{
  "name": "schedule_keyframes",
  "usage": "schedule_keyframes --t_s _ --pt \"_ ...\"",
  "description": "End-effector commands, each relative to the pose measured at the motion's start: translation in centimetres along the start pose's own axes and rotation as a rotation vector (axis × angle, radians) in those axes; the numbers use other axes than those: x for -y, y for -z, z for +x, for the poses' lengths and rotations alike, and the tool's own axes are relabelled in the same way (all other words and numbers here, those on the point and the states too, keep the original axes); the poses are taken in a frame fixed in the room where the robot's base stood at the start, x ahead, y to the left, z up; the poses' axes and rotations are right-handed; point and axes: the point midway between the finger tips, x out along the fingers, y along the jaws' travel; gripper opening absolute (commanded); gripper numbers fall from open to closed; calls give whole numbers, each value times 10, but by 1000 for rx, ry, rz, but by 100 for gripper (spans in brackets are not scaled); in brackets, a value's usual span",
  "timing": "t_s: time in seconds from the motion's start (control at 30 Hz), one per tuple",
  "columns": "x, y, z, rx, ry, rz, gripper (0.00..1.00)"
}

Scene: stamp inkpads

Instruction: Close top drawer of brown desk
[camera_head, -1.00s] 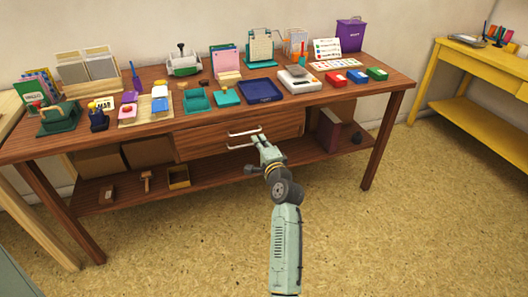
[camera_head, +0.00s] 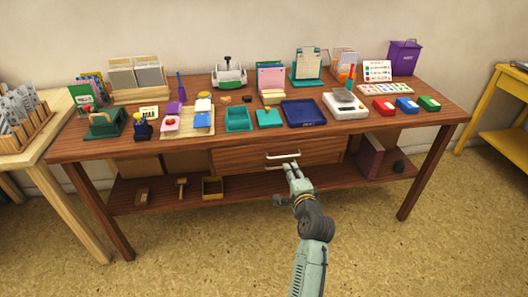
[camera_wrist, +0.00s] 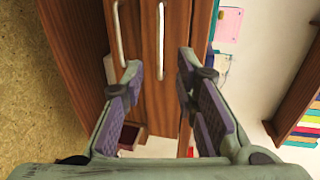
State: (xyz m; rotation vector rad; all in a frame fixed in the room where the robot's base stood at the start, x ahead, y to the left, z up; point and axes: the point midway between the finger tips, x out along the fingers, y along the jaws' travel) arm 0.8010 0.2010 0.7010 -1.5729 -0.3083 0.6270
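The brown desk (camera_head: 225,88) stands ahead, with a wooden drawer front under its top. The top drawer's front (camera_head: 235,156) carries a pale bar handle (camera_head: 283,154). A lower handle (camera_head: 260,167) shows just below it, partly covered by my gripper. My gripper (camera_head: 292,168) is in front of the handles, its fingers pointing at the drawers. In the wrist view, my gripper (camera_wrist: 160,66) is open and empty, its fingers apart on either side of the top handle (camera_wrist: 160,38). The lower handle (camera_wrist: 119,38) lies to the left. I cannot tell how far the top drawer stands out.
The desk top holds stamps, trays, including a dark blue tray (camera_head: 303,113), and a scale (camera_head: 345,105). A lower shelf (camera_head: 235,192) holds a small box (camera_head: 212,188). A light wood table (camera_head: 58,158) stands left, a yellow table (camera_head: 515,95) right. The floor in front is clear.

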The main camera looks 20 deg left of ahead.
Motion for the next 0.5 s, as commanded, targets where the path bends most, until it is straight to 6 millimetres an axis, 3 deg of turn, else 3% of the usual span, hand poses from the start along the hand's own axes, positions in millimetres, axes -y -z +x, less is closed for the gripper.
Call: schedule_keyframes --t_s 0.17,0.5 --pt "1 0 18 0 -2 0 27" --pt "1 0 82 0 -2 -1 27"
